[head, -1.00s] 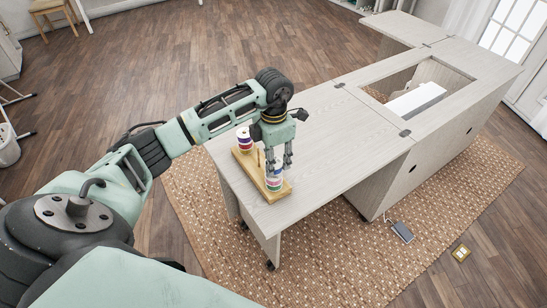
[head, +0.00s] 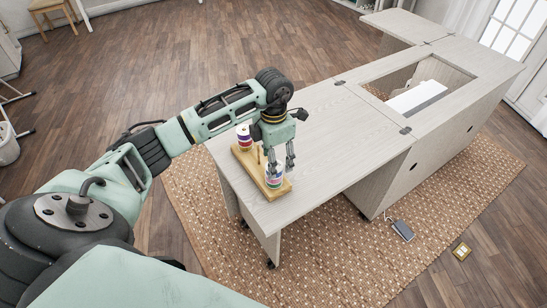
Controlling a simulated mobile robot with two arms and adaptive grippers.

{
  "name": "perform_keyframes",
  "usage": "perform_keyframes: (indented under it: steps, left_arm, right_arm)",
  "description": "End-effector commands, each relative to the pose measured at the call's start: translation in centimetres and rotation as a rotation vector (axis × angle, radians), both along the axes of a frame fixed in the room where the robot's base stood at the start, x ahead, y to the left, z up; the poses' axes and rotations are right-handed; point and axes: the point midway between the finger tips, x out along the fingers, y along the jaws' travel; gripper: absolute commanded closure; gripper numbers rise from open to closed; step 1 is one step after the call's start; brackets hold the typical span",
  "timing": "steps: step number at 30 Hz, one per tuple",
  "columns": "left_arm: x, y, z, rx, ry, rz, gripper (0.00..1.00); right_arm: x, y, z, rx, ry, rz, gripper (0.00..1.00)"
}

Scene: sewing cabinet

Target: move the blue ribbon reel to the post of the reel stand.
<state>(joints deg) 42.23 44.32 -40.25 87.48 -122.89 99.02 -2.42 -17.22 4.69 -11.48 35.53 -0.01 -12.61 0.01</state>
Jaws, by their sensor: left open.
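The reel stand (head: 248,164) is a yellowish wooden base with posts on the near left end of the cabinet top. A stack of reels with red and blue-purple bands (head: 244,139) is at its far end. More reels with coloured bands (head: 275,181) are at its near end; the colours are too small to tell which is the blue ribbon reel. A bare thin post (head: 259,156) shows between them. My left gripper (head: 281,167) is open and points down at the near-end reels, its fingers beside their top. My right gripper is not in view.
The pale wooden cabinet top (head: 320,140) is clear right of the stand. Farther right is a rectangular opening with a white object (head: 416,98) in it. A woven rug (head: 330,255) lies under the cabinet, with a foot pedal (head: 402,230) on it.

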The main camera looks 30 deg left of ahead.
Motion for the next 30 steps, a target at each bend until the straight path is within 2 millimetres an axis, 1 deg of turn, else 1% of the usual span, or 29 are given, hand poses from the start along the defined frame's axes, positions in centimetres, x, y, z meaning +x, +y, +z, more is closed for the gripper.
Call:
perform_keyframes:
  steps: [7,11,14,21,24,27,30]
  left_arm:
    - [0.0,0.0,0.0,0.0,0.0,0.0,0.42]
    - [0.1,0.0,0.8,0.001,-0.002,0.0,0.42]
    - [0.1,0.1,2.4,0.001,-0.004,0.001,0.42]
    - [0.2,0.0,7.6,0.0,-0.006,0.0,0.42]
    - [0.1,0.1,9.4,0.001,-0.003,0.0,0.42]
    - [0.1,0.0,10.8,0.0,-0.002,0.0,0.42]
    - [0.1,0.0,11.6,0.0,-0.001,0.0,0.42]
  right_arm:
    - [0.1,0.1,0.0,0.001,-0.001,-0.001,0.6]
    - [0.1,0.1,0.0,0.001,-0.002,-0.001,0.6]
    - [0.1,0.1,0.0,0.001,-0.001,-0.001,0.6]
    - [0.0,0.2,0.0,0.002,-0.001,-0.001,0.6]
    - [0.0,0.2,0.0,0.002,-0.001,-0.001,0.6]
    - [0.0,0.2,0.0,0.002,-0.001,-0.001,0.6]
    - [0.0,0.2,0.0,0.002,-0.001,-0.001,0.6]
